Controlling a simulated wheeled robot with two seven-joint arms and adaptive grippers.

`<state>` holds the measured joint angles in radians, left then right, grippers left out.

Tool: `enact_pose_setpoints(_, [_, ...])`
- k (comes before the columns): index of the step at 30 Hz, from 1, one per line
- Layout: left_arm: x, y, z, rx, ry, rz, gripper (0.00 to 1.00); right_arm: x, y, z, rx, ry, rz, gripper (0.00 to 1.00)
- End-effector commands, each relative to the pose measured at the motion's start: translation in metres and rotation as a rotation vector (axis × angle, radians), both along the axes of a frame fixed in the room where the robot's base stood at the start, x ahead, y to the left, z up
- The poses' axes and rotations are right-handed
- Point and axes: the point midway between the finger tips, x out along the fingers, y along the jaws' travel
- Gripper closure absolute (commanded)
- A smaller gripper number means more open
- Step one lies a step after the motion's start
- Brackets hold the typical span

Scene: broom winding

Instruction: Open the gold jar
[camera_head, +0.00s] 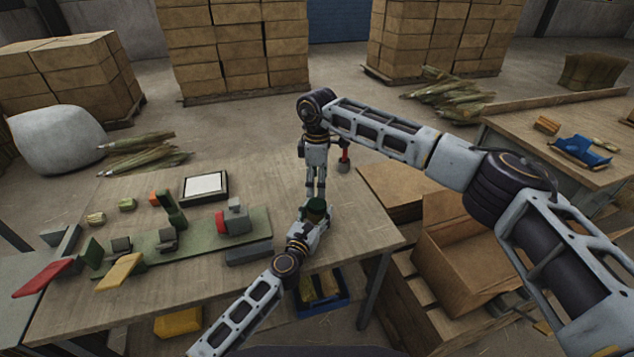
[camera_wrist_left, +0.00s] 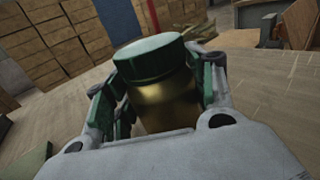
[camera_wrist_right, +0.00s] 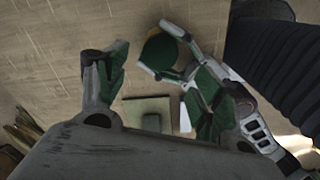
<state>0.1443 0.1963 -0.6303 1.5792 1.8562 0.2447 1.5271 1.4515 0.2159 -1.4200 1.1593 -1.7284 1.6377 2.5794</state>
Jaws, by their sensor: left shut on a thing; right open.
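The gold jar (camera_wrist_left: 165,104) has a dark green lid (camera_wrist_left: 150,56) on top. In the left wrist view it stands a little tilted between the fingers of my left gripper (camera_wrist_left: 160,98), which is shut on its body. In the head view the jar (camera_head: 316,208) is near the right part of the workbench. My right gripper (camera_head: 316,188) is above it, pointing down, open and empty. In the right wrist view the round lid (camera_wrist_right: 159,51) shows beyond the open fingers of my right gripper (camera_wrist_right: 160,85), apart from them as far as I can tell.
The workbench (camera_head: 100,310) holds a green board with metal fixtures (camera_head: 240,222), a framed white panel (camera_head: 205,186) and small coloured blocks. A red-handled tool (camera_head: 344,155) stands behind my right gripper. An open cardboard box (camera_head: 465,262) is to the right.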

Motion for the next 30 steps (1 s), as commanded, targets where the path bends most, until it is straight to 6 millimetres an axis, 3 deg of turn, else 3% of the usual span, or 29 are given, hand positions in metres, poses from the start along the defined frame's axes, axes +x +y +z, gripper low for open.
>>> enact_pose_setpoints(14, [0.0,0.0,0.0,0.0,0.0,0.0,1.0,0.0,0.0,-0.012,0.0,0.002,0.001,0.32])
enact_pose_setpoints(30, [0.0,0.0,0.0,0.0,0.0,0.0,1.0,-0.001,0.0,-0.068,-0.001,0.003,0.001,0.32])
